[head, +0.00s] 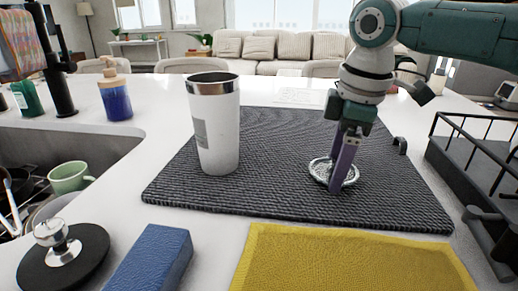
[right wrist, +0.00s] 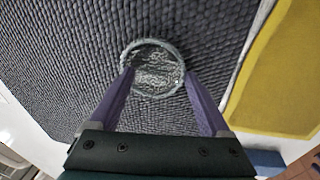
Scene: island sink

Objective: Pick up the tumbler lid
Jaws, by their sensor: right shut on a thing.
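The tumbler lid (head: 322,171) is a round, clear disc with a pale rim, lying at the mat's right part in the head view. It also shows in the right wrist view (right wrist: 153,68), between the fingertips. My right gripper (head: 337,185) comes down from above with its purple fingers at the lid, shut on it. In the right wrist view the fingertips (right wrist: 157,80) touch the lid's two sides. The white tumbler (head: 218,130) with a steel rim stands upright and open on the mat, left of the lid. My left gripper is not in view.
A dark woven mat (head: 270,200) lies under the tumbler and lid. A black rack (head: 470,170) stands at the right. A yellow cloth (head: 350,262) and blue sponge (head: 152,262) lie in front. The sink with a green mug (head: 70,178) is at left.

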